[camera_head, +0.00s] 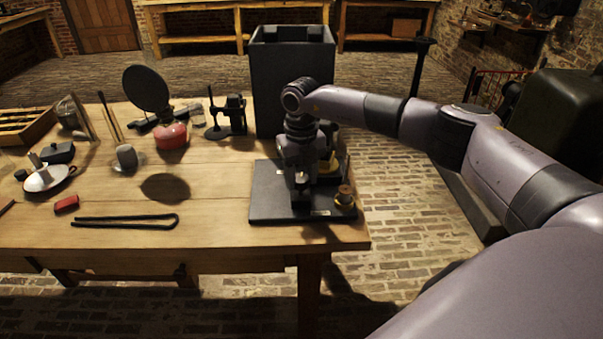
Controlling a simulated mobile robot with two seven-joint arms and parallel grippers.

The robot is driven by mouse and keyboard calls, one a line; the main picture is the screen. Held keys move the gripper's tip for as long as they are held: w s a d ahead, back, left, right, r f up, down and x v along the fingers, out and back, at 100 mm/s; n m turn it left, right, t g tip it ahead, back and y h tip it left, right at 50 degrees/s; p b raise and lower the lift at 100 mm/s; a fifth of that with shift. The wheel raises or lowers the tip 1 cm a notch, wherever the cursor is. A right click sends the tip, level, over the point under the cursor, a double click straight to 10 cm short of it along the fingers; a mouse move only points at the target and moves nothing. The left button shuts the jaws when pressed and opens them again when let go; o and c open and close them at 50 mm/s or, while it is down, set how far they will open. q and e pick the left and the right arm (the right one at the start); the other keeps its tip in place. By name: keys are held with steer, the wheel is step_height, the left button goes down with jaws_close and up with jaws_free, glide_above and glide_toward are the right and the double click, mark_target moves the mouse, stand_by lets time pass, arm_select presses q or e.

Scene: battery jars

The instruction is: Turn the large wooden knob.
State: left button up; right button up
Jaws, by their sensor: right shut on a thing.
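A dark flat board (268,198) lies at the right end of the wooden table and bears brass and wooden fittings. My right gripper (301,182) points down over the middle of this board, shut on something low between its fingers. That thing is mostly hidden; by its place it appears to be the large wooden knob. Another wooden knob on a brass base (345,197) stands clear of the fingers at the board's right front corner. More yellowish fittings behind the gripper are partly covered. My left gripper is not in view.
A tall dark box (291,80) stands close behind the board. A bent black rod (125,221), a red block (66,203), a red pot (171,136), a grey cup (127,158) and a white dish (48,178) are to the left. Bare table lies left of the board.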

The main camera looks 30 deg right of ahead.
mark_target(301, 178)
steer(key=shift+w+r, duration=0.1)
steer(key=o, duration=1.1)
steer(key=shift+c, duration=0.2)
steer(key=shift+r+b, duration=0.3)
steer(key=shift+r, duration=3.25)
